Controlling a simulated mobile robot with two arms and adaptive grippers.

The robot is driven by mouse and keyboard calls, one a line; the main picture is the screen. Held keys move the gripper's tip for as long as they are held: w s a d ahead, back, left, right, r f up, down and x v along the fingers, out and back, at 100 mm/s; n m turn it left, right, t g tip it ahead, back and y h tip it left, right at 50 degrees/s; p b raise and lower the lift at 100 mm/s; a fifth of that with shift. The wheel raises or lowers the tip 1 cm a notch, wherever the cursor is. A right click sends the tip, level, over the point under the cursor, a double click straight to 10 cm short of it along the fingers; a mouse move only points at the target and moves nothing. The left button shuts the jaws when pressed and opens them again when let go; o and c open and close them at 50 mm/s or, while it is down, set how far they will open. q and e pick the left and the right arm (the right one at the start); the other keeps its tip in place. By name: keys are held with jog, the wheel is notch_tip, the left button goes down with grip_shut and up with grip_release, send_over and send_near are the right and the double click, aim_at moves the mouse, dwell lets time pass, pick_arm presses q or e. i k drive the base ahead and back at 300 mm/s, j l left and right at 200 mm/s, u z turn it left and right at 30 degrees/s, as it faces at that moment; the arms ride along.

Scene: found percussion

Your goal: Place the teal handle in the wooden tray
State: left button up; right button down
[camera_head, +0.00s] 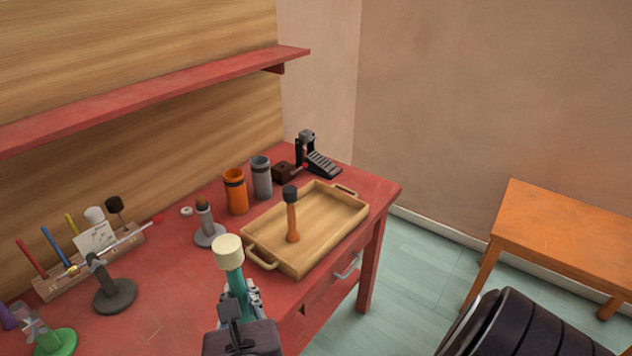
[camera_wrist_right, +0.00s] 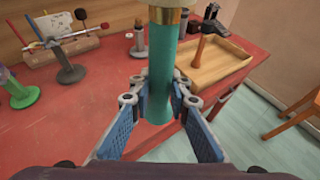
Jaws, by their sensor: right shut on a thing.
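The teal handle (camera_head: 237,284) has a cream head on top and stands upright in my right gripper (camera_head: 240,300). In the right wrist view the teal handle (camera_wrist_right: 160,75) is between the gripper's fingers, which are shut on it. The wooden tray (camera_head: 268,217) lies on the red table, beyond and to the right of the gripper. An orange handle with a dark head (camera_head: 292,220) stands upright in the tray. The tray also shows in the right wrist view (camera_wrist_right: 222,62), at upper right. My left gripper is not in view.
Orange (camera_head: 236,192) and grey (camera_head: 261,178) cylinders stand behind the tray, near a black pedal (camera_head: 320,163). A dark stand (camera_head: 115,293), a grey-based stand (camera_head: 209,235) and a wooden rack (camera_head: 55,286) are to the left. The red table (camera_head: 170,270) is bare between them.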

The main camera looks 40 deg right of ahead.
aim_at(321, 215)
jog(key=i+l+z, duration=0.2)
jog(key=z, duration=0.15)
jog(key=i+l+z, duration=0.1)
jog(key=z, duration=0.2)
jog(key=i+l+z, duration=0.1)
jog(key=i+z, duration=0.25)
jog(key=k, duration=0.05)
